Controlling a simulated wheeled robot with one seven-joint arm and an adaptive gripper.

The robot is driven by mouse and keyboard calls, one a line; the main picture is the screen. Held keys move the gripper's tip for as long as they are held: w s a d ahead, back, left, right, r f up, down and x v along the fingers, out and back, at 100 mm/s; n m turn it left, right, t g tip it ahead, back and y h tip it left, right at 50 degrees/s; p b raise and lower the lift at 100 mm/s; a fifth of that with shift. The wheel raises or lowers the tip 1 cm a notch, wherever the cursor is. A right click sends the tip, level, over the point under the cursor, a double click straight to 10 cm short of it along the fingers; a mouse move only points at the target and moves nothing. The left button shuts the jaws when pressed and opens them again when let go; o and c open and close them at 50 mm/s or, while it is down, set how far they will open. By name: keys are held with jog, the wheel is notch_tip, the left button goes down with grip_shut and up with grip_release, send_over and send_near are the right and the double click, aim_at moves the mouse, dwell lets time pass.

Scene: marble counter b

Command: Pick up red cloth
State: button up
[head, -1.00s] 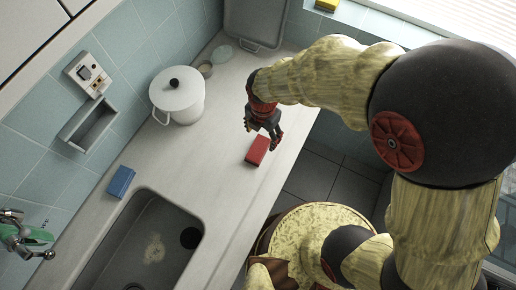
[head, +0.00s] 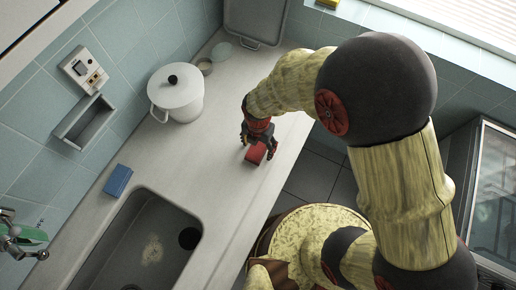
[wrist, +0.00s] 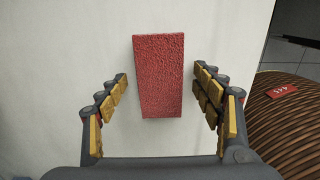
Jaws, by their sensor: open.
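The red cloth (head: 256,154) is a folded, block-like red piece lying on the pale counter near its right edge. In the wrist view the red cloth (wrist: 159,76) lies upright in the picture, between and beyond my two fingers. My gripper (head: 259,146) is over the cloth in the head view and hides part of it. In the wrist view my gripper (wrist: 160,90) is open, with clear gaps between each finger and the cloth. No finger touches the cloth there.
A white lidded pot (head: 177,96) stands at the back left of the counter (head: 190,150). A blue sponge-like block (head: 118,180) lies beside the sink (head: 140,245). The counter drops to the floor just right of the cloth. The surface around the cloth is clear.

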jog(key=shift+r, duration=0.1)
jog(key=shift+c, duration=0.5)
jog(key=c, duration=1.1)
jog(key=shift+c, duration=0.2)
